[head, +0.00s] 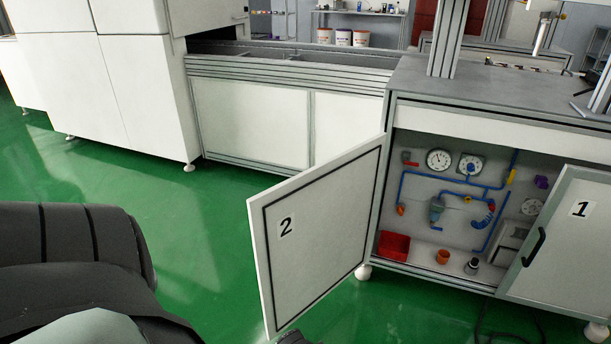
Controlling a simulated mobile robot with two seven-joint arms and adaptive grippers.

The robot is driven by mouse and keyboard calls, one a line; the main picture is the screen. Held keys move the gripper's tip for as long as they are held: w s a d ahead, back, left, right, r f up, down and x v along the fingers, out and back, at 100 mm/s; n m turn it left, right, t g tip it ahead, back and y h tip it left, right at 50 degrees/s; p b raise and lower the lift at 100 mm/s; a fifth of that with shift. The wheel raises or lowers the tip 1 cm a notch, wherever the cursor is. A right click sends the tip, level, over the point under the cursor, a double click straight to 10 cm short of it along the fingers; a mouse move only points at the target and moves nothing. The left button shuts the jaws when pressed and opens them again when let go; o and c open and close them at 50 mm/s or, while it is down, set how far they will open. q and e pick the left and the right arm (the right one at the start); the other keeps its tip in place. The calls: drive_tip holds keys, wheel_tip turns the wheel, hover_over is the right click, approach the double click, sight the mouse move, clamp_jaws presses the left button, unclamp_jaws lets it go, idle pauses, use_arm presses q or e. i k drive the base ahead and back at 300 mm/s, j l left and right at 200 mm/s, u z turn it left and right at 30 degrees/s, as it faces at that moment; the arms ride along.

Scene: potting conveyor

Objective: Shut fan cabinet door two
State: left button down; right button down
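The fan cabinet door marked "2" (325,235) is a white panel with a dark inner border. It stands wide open, swung out from the left side of the cabinet opening toward me. The cabinet (440,125) shows its inside, with gauges and blue pipes. My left arm fills the lower left of the head view, and its gripper is out of the picture. A small dark shape touches the bottom edge of the picture near the door's lower corner; I cannot tell what it is. My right gripper is not in view.
Door "1" (565,250), with a black handle (533,247), stands at the right of the opening, partly open. A red bin (393,246) and an orange cup (443,257) sit on the cabinet floor. Green floor (200,235) left of door two is clear.

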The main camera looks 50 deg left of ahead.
sight(311, 230)
drive_tip(key=k+j, duration=0.15)
drive_tip(key=j, duration=0.2)
drive_tip(key=k+j+z, duration=0.15)
drive_tip(key=j, duration=0.2)
drive_tip(key=k+j, duration=0.15)
drive_tip(key=j, duration=0.2)
drive_tip(key=j+z, duration=0.1)
drive_tip(key=j, duration=0.3)
drive_tip(key=k+j+z, duration=0.1)
drive_tip(key=j, duration=0.25)
drive_tip(key=k+j, duration=0.15)
drive_tip(key=j, duration=0.2)
drive_tip(key=i+j+z, duration=0.1)
drive_tip(key=j, duration=0.45)
drive_tip(key=i+j, duration=0.1)
drive_tip(key=j, duration=0.5)
drive_tip(key=i+j+z, duration=0.15)
drive_tip(key=j, duration=0.4)
drive_tip(key=k, duration=0.05)
